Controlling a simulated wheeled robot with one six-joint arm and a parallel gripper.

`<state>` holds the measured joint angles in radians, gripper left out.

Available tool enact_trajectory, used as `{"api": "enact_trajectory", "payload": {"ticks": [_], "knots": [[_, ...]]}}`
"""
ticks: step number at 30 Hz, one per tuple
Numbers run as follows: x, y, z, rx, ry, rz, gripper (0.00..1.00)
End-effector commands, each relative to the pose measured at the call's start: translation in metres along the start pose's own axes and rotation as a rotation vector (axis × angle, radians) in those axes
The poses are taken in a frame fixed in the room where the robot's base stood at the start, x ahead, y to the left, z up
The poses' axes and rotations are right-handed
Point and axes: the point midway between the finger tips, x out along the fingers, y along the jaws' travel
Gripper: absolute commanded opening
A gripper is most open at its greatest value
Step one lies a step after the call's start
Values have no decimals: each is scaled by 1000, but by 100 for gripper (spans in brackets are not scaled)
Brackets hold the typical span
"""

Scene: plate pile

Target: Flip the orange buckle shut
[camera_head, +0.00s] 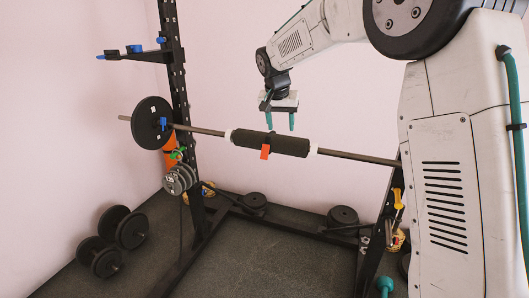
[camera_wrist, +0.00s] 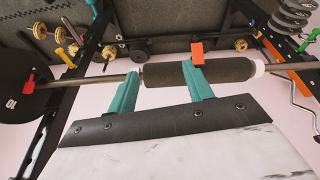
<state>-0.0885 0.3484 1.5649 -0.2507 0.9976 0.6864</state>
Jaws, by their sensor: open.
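The orange buckle (camera_head: 265,152) hangs as a small flat flap at the front of a black foam pad (camera_head: 290,145) around the barbell bar. It also shows in the wrist view (camera_wrist: 197,52), beside the tip of the right finger. A dark band runs over the pad at the buckle. My gripper (camera_head: 280,121) has two teal fingers pointing down, above the pad and close to the buckle. In the wrist view my gripper (camera_wrist: 160,70) is open and empty, its fingers spread in front of the bar and pad. I cannot tell whether a finger touches the pad.
The bar (camera_head: 345,154) rests across a black rack, with a black weight plate (camera_head: 152,122) and a blue clamp at its left. The rack's upright (camera_head: 177,70) stands left. Dumbbells (camera_head: 105,235) lie on the floor at left.

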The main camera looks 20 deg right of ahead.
Motion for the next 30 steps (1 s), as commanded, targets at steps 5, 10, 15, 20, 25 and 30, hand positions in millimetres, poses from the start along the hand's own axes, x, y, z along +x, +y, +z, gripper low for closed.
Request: {"api": "enact_trajectory", "payload": {"ticks": [5,10,15,20,25,30], "knots": [[72,-54,-43,76,35,7,51],[115,-82,-62,125,62,6,51],[135,-91,-68,144,71,5,51],[156,-91,-69,144,70,6,51],[184,-91,-71,143,71,5,51],[202,-91,-73,143,72,4,51]]}}
